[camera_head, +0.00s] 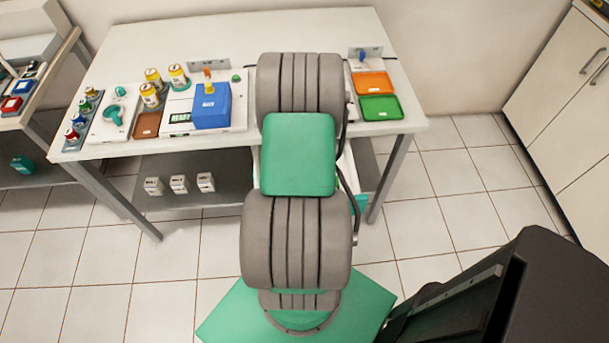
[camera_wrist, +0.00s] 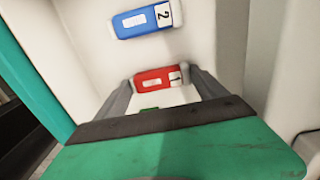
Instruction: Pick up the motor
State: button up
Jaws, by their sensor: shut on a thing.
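In the wrist view, a red block (camera_wrist: 160,78) with a white label marked 1 sits between the two grey fingers of my gripper (camera_wrist: 161,82). The fingers are closed on its ends. A similar blue block (camera_wrist: 146,20) marked 2 lies just beyond it, apart from the fingers, against a pale surface. The frames do not make plain whether the red block is the motor. In the head view my arm hides my gripper and both blocks.
A white table (camera_head: 225,40) stands ahead, holding a blue box (camera_head: 213,106), several yellow-and-white jars, an orange tray (camera_head: 374,84) and a green tray (camera_head: 379,108). Small white boxes (camera_head: 179,184) rest on the shelf below.

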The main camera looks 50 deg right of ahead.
jog(key=shift+c, duration=1.1)
jog(key=shift+r, duration=0.1)
